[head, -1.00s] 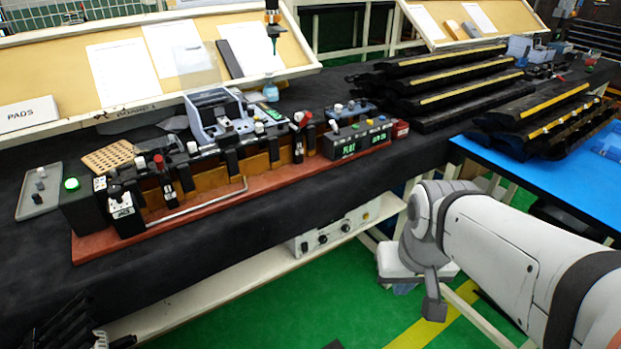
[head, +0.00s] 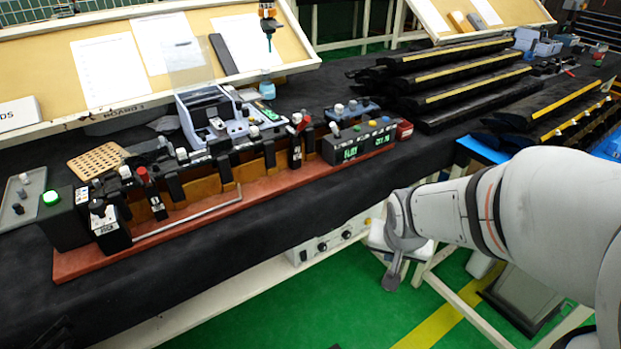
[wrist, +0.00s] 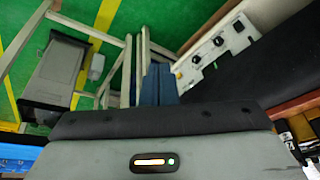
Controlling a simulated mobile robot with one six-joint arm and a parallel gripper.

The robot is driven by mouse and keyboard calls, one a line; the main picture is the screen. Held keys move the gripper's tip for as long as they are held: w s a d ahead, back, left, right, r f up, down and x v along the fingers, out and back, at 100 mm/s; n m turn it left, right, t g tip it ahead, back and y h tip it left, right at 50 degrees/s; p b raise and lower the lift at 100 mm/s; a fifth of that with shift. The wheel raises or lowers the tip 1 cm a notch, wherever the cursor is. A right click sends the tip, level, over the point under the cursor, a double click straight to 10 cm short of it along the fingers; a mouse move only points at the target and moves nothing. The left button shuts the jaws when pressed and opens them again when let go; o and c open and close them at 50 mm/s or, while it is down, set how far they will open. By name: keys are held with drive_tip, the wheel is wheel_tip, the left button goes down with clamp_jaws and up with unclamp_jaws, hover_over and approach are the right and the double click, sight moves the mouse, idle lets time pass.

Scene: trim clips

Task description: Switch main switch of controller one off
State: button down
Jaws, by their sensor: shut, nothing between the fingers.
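A white control box (head: 335,238) with dark round knobs hangs under the front edge of the bench. It also shows in the wrist view (wrist: 215,48), upper right, with two black knobs and a small yellowish part on its face. I cannot read a label on it, nor tell how its switch is set. My gripper (wrist: 158,84) shows blue fingers closed together, empty, pointing toward the floor and bench frame, to the left of the box and apart from it. In the head view my gripper (head: 391,280) hangs in front of the bench, right of the box.
The bench (head: 250,235) carries a red-based fixture (head: 75,262) with clamps, a green-lit display unit (head: 358,148) and stacked black trims (head: 465,85). A dark grey unit (head: 522,300) stands on the green floor among white frame legs; it is at left in the wrist view (wrist: 55,80).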

drive_tip(key=w+a+f+m+t+y, duration=0.1)
drive_tip(key=w+a+f+m+y, duration=0.2)
drive_tip(key=f, duration=0.5)
drive_tip(key=w+a+f+m+t+y, duration=0.2)
drive_tip(key=w+a+f+m, duration=0.2)
drive_tip(key=a+f, duration=0.3)
wheel_tip(320, 180, down, 2)
drive_tip(key=shift+w+a+f+m+y, duration=0.25)
drive_tip(key=shift+a+m+y, duration=0.1)
drive_tip(key=shift+m+y, duration=0.05)
drive_tip(key=b, duration=0.6)
approach(304, 260)
drive_tip(key=f+x, duration=0.1)
drive_tip(key=x, duration=0.5)
drive_tip(key=shift+r, duration=0.3)
